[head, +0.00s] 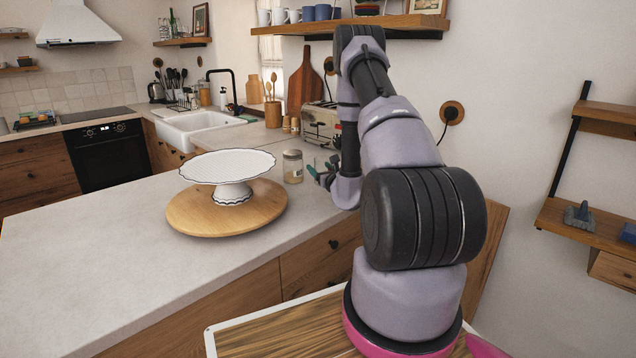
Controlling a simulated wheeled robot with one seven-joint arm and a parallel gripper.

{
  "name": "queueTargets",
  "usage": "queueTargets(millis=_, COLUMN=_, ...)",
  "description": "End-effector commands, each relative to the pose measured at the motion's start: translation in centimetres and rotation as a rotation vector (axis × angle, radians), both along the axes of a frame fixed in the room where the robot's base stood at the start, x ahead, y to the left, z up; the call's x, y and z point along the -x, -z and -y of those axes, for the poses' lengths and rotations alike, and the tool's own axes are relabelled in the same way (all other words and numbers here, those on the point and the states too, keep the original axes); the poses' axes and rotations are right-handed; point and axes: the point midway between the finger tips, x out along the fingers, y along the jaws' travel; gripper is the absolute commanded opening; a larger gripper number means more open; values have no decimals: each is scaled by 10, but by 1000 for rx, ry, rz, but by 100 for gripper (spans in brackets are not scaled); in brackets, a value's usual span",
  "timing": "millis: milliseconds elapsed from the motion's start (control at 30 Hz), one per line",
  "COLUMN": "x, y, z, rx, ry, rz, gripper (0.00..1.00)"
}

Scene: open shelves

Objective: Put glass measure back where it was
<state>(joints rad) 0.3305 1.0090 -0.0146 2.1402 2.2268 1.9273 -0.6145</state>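I cannot make out a glass measure for certain. A small clear glass jar (293,167) with a pale top stands upright on the counter, right of the cake stand. My gripper (318,173) is low over the counter, just right of the jar and in front of the toaster. Its dark and teal fingers are small and partly hidden by my own arm, so I cannot tell whether they are open or hold anything. The gripper looks close to the jar, but contact is not clear.
A white cake stand (228,170) sits on a round wooden board (190,213). A toaster (320,124) and cutting board (304,85) are behind. A wall shelf (400,24) hangs above my arm. The counter's left part (110,225) is clear. Wooden shelves (590,228) are at right.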

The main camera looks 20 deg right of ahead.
Motion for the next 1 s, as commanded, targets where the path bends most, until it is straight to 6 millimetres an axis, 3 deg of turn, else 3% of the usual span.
queueTargets(millis=300, x=0, y=41, z=0, rx=-1, ry=0, rz=-1, gripper=8)
queueTargets(millis=700, x=0, y=45, z=0, rx=0, ry=0, rz=0, gripper=8)
queueTargets(millis=733, x=0, y=44, z=0, rx=0, ry=-1, rz=0, gripper=85)
queueTargets(millis=767, x=0, y=44, z=0, rx=0, ry=-1, rz=0, gripper=97)
queueTargets(millis=1000, x=0, y=44, z=0, rx=0, ry=-1, rz=0, gripper=100)
